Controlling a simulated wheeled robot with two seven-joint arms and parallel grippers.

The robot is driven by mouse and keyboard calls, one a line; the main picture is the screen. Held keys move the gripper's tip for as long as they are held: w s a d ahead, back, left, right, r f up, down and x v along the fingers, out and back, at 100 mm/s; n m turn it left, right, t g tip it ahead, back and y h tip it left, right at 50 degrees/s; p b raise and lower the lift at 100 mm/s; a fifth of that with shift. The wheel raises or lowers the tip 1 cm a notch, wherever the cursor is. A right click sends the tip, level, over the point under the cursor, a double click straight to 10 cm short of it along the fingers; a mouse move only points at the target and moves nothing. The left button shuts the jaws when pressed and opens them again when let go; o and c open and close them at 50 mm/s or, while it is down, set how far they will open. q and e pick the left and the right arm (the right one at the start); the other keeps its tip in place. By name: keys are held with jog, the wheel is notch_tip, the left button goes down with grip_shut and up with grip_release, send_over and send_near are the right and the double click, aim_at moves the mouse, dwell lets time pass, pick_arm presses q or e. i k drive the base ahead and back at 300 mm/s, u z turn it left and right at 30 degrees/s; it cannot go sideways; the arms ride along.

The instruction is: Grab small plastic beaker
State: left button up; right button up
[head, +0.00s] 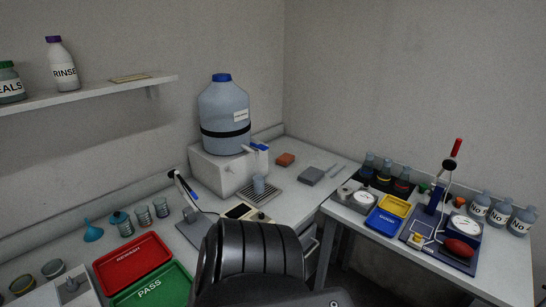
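A small translucent blue-grey beaker (259,185) stands on the drip tray (272,194) below the spigot of the big blue carboy (224,112). Other small cups stand on the left bench: a clear beaker (142,217), another clear beaker (161,208) and a teal-topped vessel (123,225). I cannot tell from the picture which of these are plastic. A dark ridged link of my arm fills the bottom middle and hides part of the bench. Neither gripper's fingers show.
A red tray (132,262) and a green tray (150,289) lie at the lower left, near a blue funnel (93,232). The right table (497,262) holds bottles, a blue tray (385,222), a yellow tray (394,206) and a burette stand. A shelf (90,97) hangs upper left.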

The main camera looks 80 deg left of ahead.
aim_at(258, 180)
jog(key=i, duration=1.25)
jog(key=u, duration=2.4)
